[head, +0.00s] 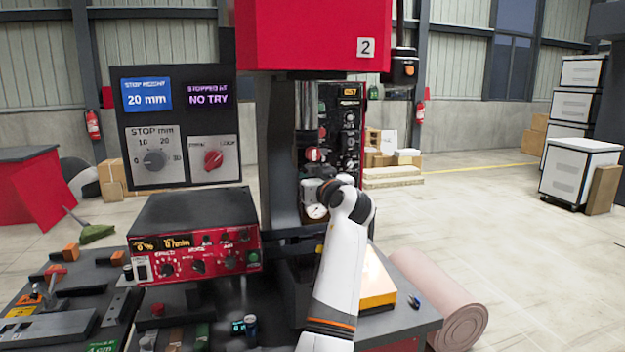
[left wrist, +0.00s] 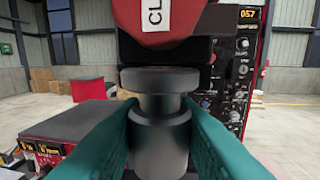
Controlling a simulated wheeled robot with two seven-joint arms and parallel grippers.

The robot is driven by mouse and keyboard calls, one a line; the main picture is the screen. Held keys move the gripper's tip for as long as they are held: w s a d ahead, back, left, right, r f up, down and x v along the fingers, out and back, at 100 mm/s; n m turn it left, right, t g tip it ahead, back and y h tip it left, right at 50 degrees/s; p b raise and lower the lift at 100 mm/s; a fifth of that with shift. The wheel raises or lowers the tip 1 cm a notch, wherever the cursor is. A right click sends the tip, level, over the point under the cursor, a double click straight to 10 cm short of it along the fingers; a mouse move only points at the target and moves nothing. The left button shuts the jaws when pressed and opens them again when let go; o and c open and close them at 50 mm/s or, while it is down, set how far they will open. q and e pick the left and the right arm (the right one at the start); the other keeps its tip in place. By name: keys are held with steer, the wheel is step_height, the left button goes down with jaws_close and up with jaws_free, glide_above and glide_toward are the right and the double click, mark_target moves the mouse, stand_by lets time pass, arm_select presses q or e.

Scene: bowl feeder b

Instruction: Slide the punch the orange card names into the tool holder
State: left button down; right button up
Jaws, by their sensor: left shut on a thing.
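My left gripper (left wrist: 160,138) has green fingers shut on a dark grey punch (left wrist: 160,100), shown close up in the left wrist view. The punch stands upright, with a wide flanged head above a narrower neck and a thicker body between the fingers. Directly above and behind its head is the dark tool holder (left wrist: 164,52), under a red part with a white label reading "CL". I cannot tell whether punch and holder touch. In the head view my left wrist is at the press and hides the punch. I cannot make out the orange card's wording. My right gripper is not in view.
The red press head (head: 315,35) hangs above my arm. A red control box (head: 195,240) stands left of it, below a dark panel (head: 180,125) reading "20 mm" and "NO TRY". Several small parts crowd the lower-left bench. A lit orange-edged box (head: 377,298) lies right of my arm.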

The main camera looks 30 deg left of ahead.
arm_select(q)
steer(key=shift+x, duration=2.25)
steer(key=c, duration=1)
jaws_free()
steer(key=shift+w+d, duration=0.15)
steer(key=b, duration=0.4)
glide_toward(308, 173)
steer(key=w+f, duration=0.1)
steer(key=w, duration=0.1)
steer(key=shift+w+a, duration=0.15)
steer(key=shift+a, duration=0.3)
